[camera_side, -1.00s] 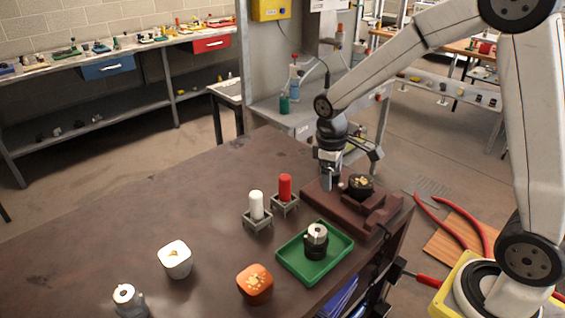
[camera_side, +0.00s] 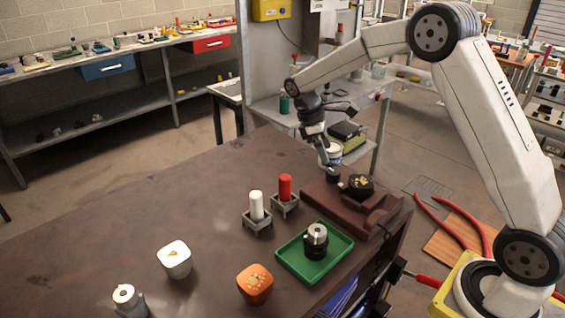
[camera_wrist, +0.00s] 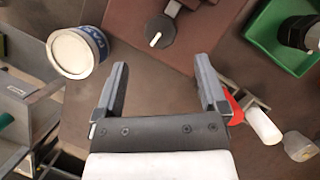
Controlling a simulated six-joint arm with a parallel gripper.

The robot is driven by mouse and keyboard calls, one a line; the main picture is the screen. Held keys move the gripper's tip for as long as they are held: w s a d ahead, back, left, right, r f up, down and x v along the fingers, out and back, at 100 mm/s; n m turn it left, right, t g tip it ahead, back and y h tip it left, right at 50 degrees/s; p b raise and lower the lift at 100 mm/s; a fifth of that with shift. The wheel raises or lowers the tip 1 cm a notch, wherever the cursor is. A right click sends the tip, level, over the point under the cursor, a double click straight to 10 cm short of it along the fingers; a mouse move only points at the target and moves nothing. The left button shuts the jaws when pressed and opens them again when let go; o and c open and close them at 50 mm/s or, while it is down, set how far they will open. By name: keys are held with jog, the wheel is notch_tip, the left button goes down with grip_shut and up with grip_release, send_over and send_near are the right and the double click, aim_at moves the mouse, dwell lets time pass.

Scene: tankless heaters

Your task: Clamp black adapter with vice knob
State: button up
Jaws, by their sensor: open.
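The brown vice (camera_side: 382,214) sits at the right end of the dark table. The black adapter (camera_side: 360,185), with gold bits on top, rests in the vice, upright. The black vice knob (camera_side: 333,178) is on the vice's left side. It shows in the wrist view as a round black knob (camera_wrist: 158,34) with a white mark, on a short shaft. My gripper (camera_side: 327,163) is tilted just above the knob. In the wrist view my gripper (camera_wrist: 162,75) is open and empty, and the knob lies beyond the fingertips, not between them. I cannot make out the adapter clearly there.
A green tray (camera_side: 290,266) with a black and silver part stands in front of the vice. Red (camera_side: 285,187) and white (camera_side: 256,205) cylinders stand in holders to its left. A white tin (camera_wrist: 76,52) is left of my fingers. The table's left is mostly clear.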

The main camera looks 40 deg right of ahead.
aim_at(333, 171)
jog(key=shift+x, duration=3.85)
jog(key=shift+w, duration=0.1)
grip_shut()
